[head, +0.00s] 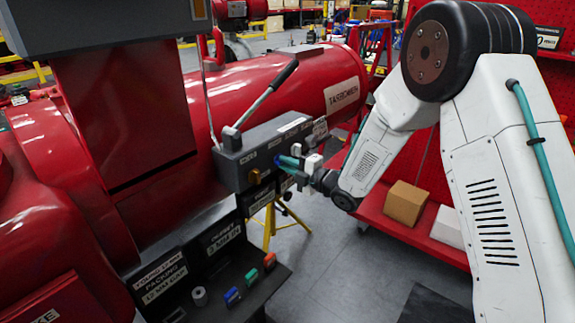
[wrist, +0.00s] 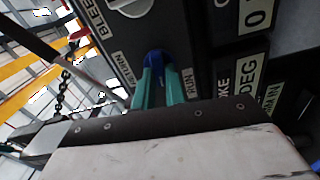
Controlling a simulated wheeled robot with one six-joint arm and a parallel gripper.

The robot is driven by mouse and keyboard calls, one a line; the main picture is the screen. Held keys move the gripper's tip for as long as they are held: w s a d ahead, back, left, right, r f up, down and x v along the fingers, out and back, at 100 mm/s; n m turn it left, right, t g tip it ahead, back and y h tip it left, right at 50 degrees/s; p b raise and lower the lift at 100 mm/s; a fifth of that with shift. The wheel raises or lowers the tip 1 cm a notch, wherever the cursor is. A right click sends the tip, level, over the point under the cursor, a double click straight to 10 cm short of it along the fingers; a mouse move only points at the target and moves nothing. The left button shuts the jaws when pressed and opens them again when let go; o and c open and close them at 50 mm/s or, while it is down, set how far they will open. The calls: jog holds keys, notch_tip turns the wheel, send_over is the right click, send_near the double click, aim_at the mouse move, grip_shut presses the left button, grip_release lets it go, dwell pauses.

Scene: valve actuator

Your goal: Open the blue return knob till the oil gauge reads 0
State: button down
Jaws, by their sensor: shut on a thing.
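The blue return knob (wrist: 154,57) sits on the dark face of the grey control block (head: 235,167), between labels that seem to read RETURN and RUN. In the wrist view the two teal fingers of my gripper (wrist: 158,78) are shut on the knob, one on each side. In the head view my gripper (head: 289,163) reaches the block from the right, and only a bit of blue (head: 278,160) shows at its tips. The knob's exact turn is hard to tell. I cannot make out an oil gauge reading in either view.
A grey lever (head: 268,92) rises from the top of the block, and an orange-brown knob (head: 254,177) is left of my gripper. A black shelf (head: 215,297) with small coloured parts lies below. A red rack with boxes (head: 405,202) stands behind my arm.

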jog(key=c, duration=1.4)
grip_release()
jog(key=shift+c, duration=0.2)
jog(key=shift+s+d, duration=0.1)
jog(key=v, duration=0.7)
jog(key=shift+s+d, duration=0.2)
